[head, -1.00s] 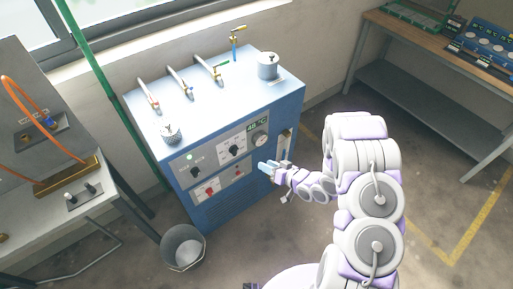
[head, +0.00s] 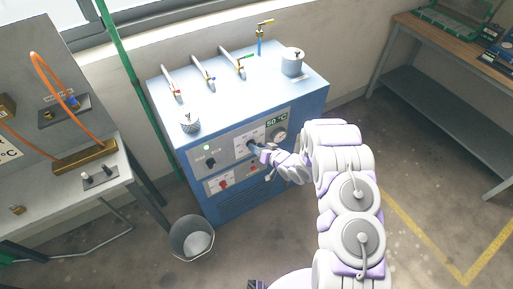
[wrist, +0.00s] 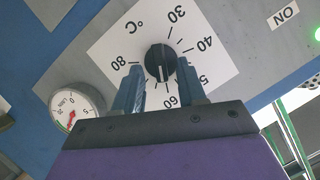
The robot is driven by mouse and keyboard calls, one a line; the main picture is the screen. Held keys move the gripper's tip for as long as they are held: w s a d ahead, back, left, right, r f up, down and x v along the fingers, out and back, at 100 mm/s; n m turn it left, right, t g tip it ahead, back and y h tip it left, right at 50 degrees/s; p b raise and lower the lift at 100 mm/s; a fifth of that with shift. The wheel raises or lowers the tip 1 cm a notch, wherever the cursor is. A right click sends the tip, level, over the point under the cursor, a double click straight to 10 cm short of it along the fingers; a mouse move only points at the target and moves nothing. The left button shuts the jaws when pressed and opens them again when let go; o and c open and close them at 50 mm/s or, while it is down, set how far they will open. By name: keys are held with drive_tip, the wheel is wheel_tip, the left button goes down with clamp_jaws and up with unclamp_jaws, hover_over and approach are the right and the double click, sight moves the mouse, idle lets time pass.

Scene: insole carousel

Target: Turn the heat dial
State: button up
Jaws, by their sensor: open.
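The heat dial (wrist: 160,62) is a black knob on a white plate with a °C scale from 30 to 80. Its white mark points down in the wrist view, roughly toward 60. My gripper (wrist: 159,66) is open, with one blue finger on each side of the knob; I cannot tell whether they touch it. In the head view my gripper (head: 258,149) is at the front panel of the blue cabinet (head: 245,195) and partly hides the dial. The green display (head: 277,119) above it reads 50 °C.
A round gauge (wrist: 77,108) sits beside the dial plate. A black switch (head: 210,162) and a red knob (head: 224,184) are on the panel to the left. A grey bucket (head: 192,238) stands on the floor in front. Benches stand on both sides.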

drive_tip(key=shift+w+a+f, duration=0.15)
drive_tip(key=shift+w+a, duration=0.15)
drive_tip(key=shift+w, duration=0.05)
clamp_jaws()
idle(0.3)
